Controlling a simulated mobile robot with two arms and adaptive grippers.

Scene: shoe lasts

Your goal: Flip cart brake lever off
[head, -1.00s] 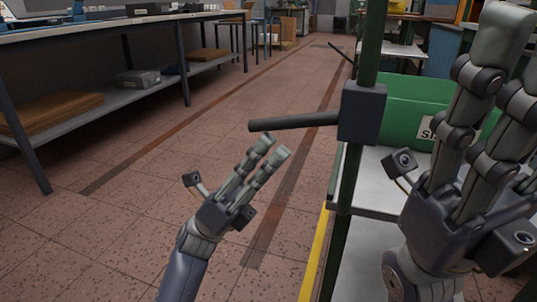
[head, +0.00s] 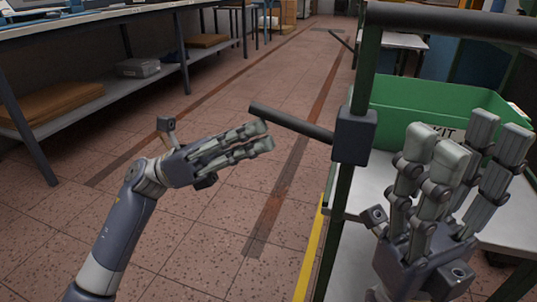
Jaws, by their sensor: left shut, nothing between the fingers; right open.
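The brake lever (head: 295,124) is a dark round bar. It sticks out to the left from a dark block (head: 354,137) on the cart's green post (head: 343,190), its free end higher in the picture than its block end. My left gripper (head: 268,136) is shut and empty, its fingertips just below the lever's free end; I cannot tell if they touch it. My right gripper (head: 462,150) is open and empty, above the cart's grey shelf (head: 372,178) and in front of the green bin, partly hiding it.
The green bin (head: 400,95) stands on the cart. A dark handle bar (head: 450,22) crosses above it. Another cart (head: 395,40) stands farther back. A workbench with a lower shelf (head: 110,90) runs along the left. The tiled floor between is clear.

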